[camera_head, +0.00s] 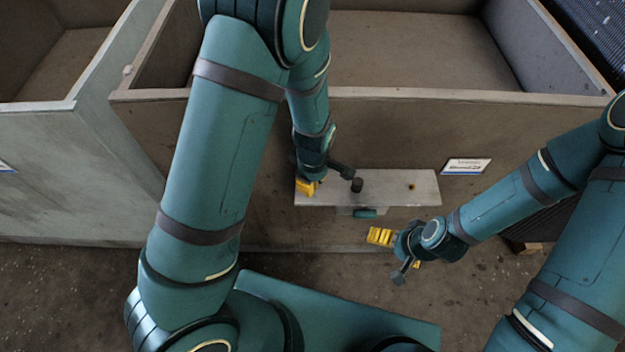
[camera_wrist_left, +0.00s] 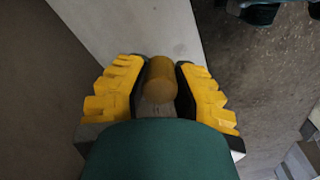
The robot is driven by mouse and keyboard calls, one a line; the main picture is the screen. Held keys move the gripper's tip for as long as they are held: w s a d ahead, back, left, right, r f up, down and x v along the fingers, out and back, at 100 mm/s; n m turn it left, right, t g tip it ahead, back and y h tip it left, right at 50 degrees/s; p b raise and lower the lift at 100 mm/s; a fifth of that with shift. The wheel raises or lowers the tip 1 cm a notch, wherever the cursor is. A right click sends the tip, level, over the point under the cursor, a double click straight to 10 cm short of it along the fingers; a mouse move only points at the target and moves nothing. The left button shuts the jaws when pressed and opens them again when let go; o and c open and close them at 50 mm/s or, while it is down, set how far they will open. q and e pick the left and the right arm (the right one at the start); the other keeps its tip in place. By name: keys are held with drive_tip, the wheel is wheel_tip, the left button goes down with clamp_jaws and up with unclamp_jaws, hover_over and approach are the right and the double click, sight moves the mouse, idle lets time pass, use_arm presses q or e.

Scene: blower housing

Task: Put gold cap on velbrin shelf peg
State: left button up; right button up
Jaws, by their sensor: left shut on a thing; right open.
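The gold cap (camera_wrist_left: 160,80) shows in the left wrist view as a rounded, dull gold cylinder between the yellow-padded fingers of my left gripper (camera_wrist_left: 159,98), which is shut on it. In the head view my left gripper (camera_head: 324,180) is over the left end of a grey shelf (camera_head: 385,180); the cap cannot be made out there. A short dark cylinder (camera_head: 356,185) stands on the shelf, right of that gripper. A small gold-coloured spot (camera_head: 411,187) is further right; whether it is a peg is unclear. My right gripper (camera_head: 393,257) is open and empty, below the shelf.
The shelf sits on the front of a large brown bin (camera_head: 450,115). A white label (camera_head: 466,166) is right of the shelf; its text is too small to read surely. A teal part (camera_head: 364,213) shows under the shelf. A grey bin (camera_head: 75,170) stands left.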

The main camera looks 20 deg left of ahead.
use_arm(q)
drive_tip(key=shift+f, duration=0.4)
drive_tip(key=o, duration=1)
drive_tip(key=shift+c, duration=0.2)
drive_tip(key=shift+r, duration=0.1)
wheel_tip(320, 180, up, 12)
drive_tip(key=shift+d+f, duration=0.1)
drive_tip(key=shift+d, duration=0.05)
drive_tip(key=shift+s, duration=0.1)
